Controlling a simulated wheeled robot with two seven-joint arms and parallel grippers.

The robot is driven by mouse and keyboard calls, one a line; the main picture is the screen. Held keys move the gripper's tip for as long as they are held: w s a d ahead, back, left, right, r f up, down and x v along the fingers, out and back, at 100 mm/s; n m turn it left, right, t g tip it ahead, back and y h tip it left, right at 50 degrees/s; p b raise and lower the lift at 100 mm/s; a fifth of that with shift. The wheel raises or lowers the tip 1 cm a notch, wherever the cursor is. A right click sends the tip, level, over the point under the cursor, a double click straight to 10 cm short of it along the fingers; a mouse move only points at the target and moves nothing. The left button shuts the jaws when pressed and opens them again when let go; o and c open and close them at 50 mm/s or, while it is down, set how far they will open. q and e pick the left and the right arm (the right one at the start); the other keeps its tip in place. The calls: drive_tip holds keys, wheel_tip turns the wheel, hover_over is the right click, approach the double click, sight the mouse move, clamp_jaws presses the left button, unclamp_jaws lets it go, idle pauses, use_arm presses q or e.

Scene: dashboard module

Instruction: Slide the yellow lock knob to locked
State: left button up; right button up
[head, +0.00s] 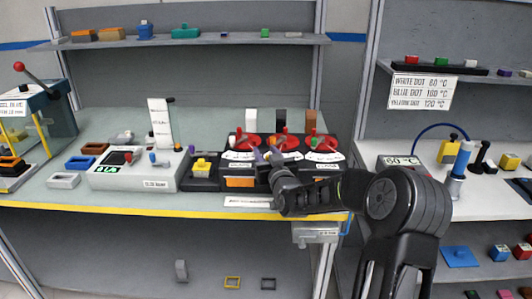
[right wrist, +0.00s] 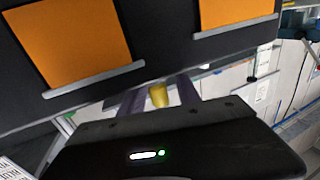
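The black dashboard module (head: 263,171) stands on the bench with red dials on top and orange panels (head: 240,182) on its front. My right gripper (head: 265,155) reaches in from the right, over the front of the module. In the right wrist view, its two fingers (right wrist: 160,96) are apart, with a small yellow knob (right wrist: 158,95) showing between them. A gap shows beside the knob; whether either finger touches it I cannot tell. In the head view my gripper and arm hide that part of the module, including the knob. My left gripper is not in view.
Left of the module is a black block with a yellow piece (head: 203,163), then a grey-white device (head: 133,172). A white label strip (head: 247,202) is on the front edge. The bench's front left (head: 60,200) is mostly clear. A shelf (head: 190,45) hangs behind.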

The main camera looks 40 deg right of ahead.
clamp_jaws()
drive_tip(key=shift+a, duration=0.1)
idle(1.2)
